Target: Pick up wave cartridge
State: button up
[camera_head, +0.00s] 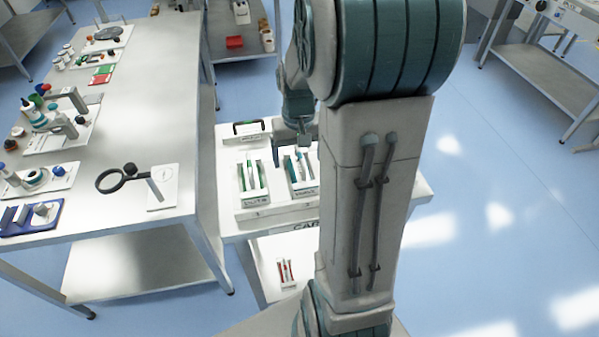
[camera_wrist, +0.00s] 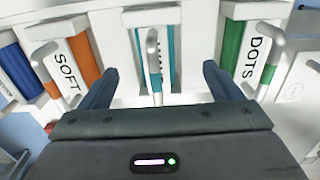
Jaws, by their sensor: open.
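In the wrist view, the wave cartridge (camera_wrist: 168,52) is a white and teal block with a light grey bar handle (camera_wrist: 153,62). It sits in a white holder, and its lettering is partly hidden behind the handle. My gripper (camera_wrist: 160,74) is open, with one dark finger on each side of the handle and clear gaps between. Whether the fingertips reach handle depth is hard to tell. In the head view, my gripper (camera_head: 295,147) is over the cart, above the holders; my own arm hides part of it.
The white cart (camera_head: 270,214) also carries a DOTS holder (camera_head: 253,196). A steel table (camera_head: 165,100) with tools stands left.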

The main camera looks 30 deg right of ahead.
aim_at(300, 169)
jog(key=shift+w+d+f+p, duration=0.1)
jog(key=shift+f+p, duration=0.1)
jog(key=shift+f, duration=0.7)
jog(key=shift+d+f+p, duration=0.1)
jog(key=shift+f+p, duration=0.05)
jog(key=shift+f, duration=0.7)
jog(key=shift+w+d+f+p, duration=0.1)
jog(key=shift+f+p, duration=0.1)
jog(key=shift+f, duration=0.7)
jog(key=c, duration=1.4)
